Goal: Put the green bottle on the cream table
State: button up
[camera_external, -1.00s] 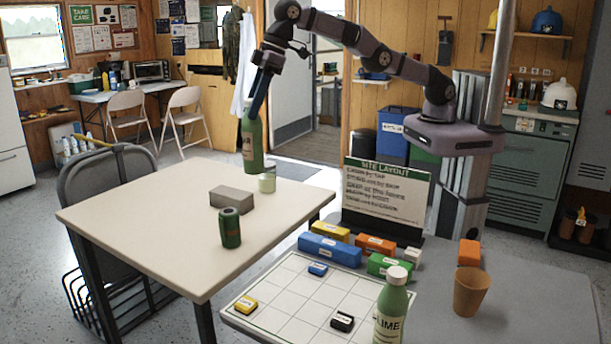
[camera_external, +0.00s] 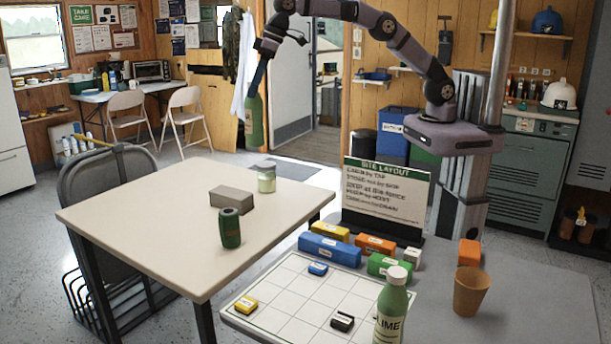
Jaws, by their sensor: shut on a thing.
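My gripper (camera_external: 258,86) is shut on a green bottle (camera_external: 254,124) and holds it upright in the air. In the picture the bottle's base shows just above the far edge of the cream table (camera_external: 140,220). I cannot tell whether it is over the tabletop or beyond it. Another green bottle (camera_external: 391,306), with a white cap and a label reading "LIME", stands on the grey table at the front, partly cut off by the frame's bottom edge.
On the cream table are a jar (camera_external: 266,178), a grey-brown block (camera_external: 231,200) and a dark green can (camera_external: 230,228). Its left and front parts are clear. The grey table holds a sign (camera_external: 386,200), a grid board, several coloured blocks and an orange-brown cup (camera_external: 470,293).

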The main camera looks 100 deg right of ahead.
jog(key=s+d+f+m+h, duration=0.1)
jog(key=s+d+f+m, duration=0.2)
jog(key=s+d, duration=1.05)
jog(key=s+f+n, duration=0.1)
jog(key=s+f, duration=0.5)
jog(key=f, duration=0.5)
jog(key=shift+a+f, duration=0.15)
jog(key=shift+a, duration=0.05)
